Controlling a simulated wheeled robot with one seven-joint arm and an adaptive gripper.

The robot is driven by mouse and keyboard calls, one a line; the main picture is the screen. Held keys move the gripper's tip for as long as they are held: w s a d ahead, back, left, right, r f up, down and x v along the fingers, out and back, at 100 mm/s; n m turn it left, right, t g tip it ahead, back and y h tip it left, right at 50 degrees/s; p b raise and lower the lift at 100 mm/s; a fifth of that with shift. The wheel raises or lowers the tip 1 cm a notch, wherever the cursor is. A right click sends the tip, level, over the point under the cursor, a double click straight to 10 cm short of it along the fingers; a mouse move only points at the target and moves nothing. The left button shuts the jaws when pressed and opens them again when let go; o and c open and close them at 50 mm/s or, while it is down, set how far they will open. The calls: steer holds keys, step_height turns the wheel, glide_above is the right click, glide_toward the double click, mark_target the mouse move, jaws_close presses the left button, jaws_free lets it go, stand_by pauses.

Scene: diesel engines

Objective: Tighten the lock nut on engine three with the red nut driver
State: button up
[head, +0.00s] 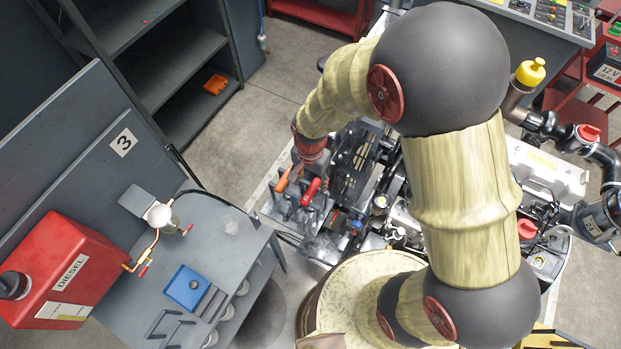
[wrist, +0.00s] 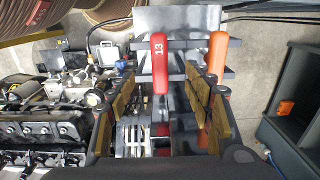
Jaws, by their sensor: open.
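The red nut driver (head: 311,192), its handle marked 13 in the wrist view (wrist: 159,62), stands in a grey tool rack (head: 290,213). An orange-handled tool (head: 282,184) is in the same rack, and it also shows to the right in the wrist view (wrist: 217,52). My gripper (wrist: 162,92) is open. Its padded fingers appear on either side of the red handle in the wrist view; contact cannot be made out. An engine (head: 400,225) lies beside the rack, partly hidden by my arm. I cannot pick out the lock nut.
A grey bench (head: 225,255) at left holds a red diesel tank (head: 75,265) and a blue box (head: 187,287). A panel behind it bears a 3 sign (head: 123,143). Grey shelves (head: 165,60) stand at upper left. Bare floor (head: 235,135) lies between shelves and rack.

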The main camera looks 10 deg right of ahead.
mark_target(311, 190)
steer(key=shift+f+b, duration=1.85)
steer(key=shift+f, duration=1)
steer(key=c, duration=0.3)
jaws_close()
steer(key=shift+r, duration=0.15)
step_height(311, 190, up, 16)
steer(key=p, duration=1)
